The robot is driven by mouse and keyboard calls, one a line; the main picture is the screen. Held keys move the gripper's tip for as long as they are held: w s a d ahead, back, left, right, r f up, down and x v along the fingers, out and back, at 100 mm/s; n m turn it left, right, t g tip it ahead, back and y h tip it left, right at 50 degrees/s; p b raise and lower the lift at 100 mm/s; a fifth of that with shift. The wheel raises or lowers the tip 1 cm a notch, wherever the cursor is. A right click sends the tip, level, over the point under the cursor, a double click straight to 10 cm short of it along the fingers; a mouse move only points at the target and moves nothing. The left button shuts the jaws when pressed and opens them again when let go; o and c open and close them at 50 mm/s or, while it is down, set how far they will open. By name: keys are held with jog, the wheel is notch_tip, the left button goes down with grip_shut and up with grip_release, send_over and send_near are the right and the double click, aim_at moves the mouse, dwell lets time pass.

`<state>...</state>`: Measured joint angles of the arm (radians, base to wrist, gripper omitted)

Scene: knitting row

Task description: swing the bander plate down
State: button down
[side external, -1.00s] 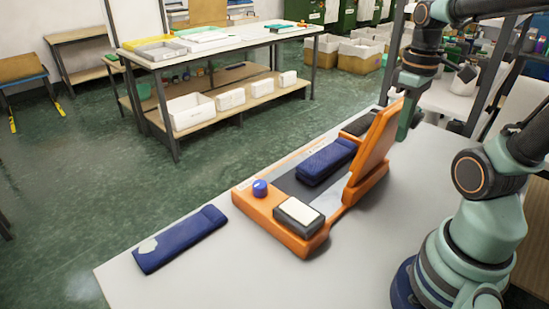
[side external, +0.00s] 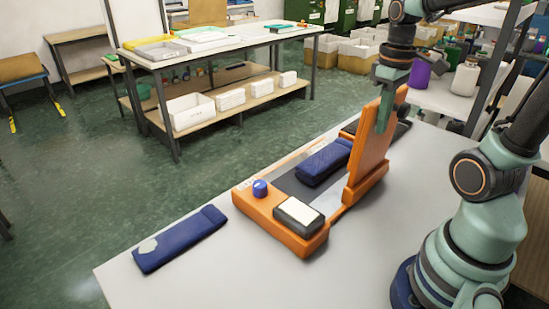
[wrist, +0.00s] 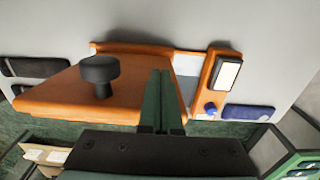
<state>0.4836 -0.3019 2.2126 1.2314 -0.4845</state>
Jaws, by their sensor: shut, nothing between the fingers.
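The bander plate (side external: 371,150) is an orange panel standing raised, close to upright, along the right side of the orange bander base (side external: 305,245). In the wrist view the plate (wrist: 60,98) shows a black knob (wrist: 100,70) on its face. My gripper (side external: 384,128) is shut and empty, fingers pointing down across the upper part of the plate. In the wrist view the fingers (wrist: 158,76) overlap the plate near its right edge; I cannot tell if they touch it.
The base has a blue button (side external: 260,189) and a pale-topped block (side external: 298,212) at its front. Another blue knitted piece (side external: 180,239) lies on the white table (side external: 225,275) to the left. The table front is otherwise clear. Shelving with jars stands behind.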

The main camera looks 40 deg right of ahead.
aim_at(370, 103)
jog(key=shift+w, duration=1.85)
jog(key=shift+r, duration=3.55)
jog(key=a+f+t, duration=0.2)
jog(key=a, duration=0.4)
jog(key=a+f+t, duration=0.2)
jog(key=a+t, duration=0.1)
jog(key=a, duration=0.4)
jog(key=shift+f+t, duration=0.3)
jog(key=shift+f, duration=0.05)
